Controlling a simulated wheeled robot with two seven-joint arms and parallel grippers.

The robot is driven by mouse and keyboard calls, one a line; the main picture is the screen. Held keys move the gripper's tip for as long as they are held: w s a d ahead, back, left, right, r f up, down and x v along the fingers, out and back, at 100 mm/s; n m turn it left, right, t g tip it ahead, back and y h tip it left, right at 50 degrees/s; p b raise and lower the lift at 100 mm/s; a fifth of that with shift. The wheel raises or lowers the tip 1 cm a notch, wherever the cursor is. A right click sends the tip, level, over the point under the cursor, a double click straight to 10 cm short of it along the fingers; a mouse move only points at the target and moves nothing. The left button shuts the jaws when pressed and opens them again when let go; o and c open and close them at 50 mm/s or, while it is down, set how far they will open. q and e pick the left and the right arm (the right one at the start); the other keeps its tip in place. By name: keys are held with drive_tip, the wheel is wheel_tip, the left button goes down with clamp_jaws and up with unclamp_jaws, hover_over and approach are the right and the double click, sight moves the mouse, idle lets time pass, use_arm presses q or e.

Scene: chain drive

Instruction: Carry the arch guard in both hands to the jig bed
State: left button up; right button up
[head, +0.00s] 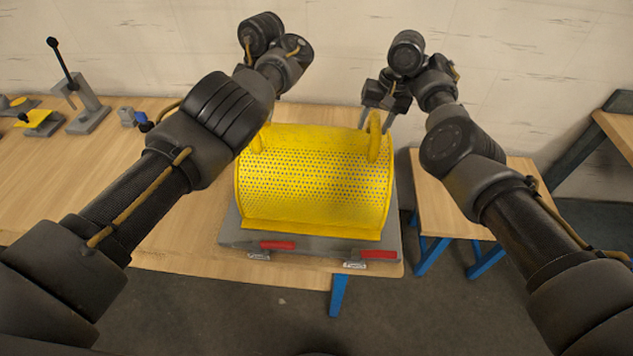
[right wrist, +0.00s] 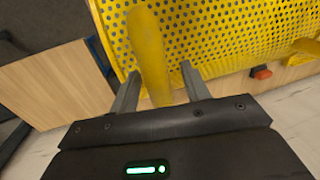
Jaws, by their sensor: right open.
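The yellow perforated arch guard (head: 315,180) sits upright on a grey plate with red-handled clamps, which looks like the jig bed (head: 395,225). The guard has a loop handle at each end. My right gripper (head: 376,118) is at the right handle (head: 374,138). In the right wrist view, its two fingers (right wrist: 160,88) stand open on either side of the yellow handle (right wrist: 148,50), with gaps showing. My left arm reaches to the left handle (head: 257,142). Its forearm hides nearly all of the left gripper, so its jaws cannot be read.
Two red clamp handles (head: 278,245) (head: 356,254) lie along the plate's front edge. The wooden bench (head: 180,235) holds a lever press (head: 85,100) and small parts at the left. A small blue-legged table (head: 460,205) stands at the right, beyond a gap.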

use_arm(q)
drive_tip(key=r, duration=0.2)
drive_tip(key=d+r, duration=0.1)
drive_tip(key=r, duration=0.1)
drive_tip(key=shift+s+r, duration=0.1)
drive_tip(key=shift+r, duration=0.25)
use_arm(e)
drive_tip(key=shift+r, duration=0.5)
wheel_tip(320, 180, up, 9)
drive_tip(key=shift+s+d, duration=0.1)
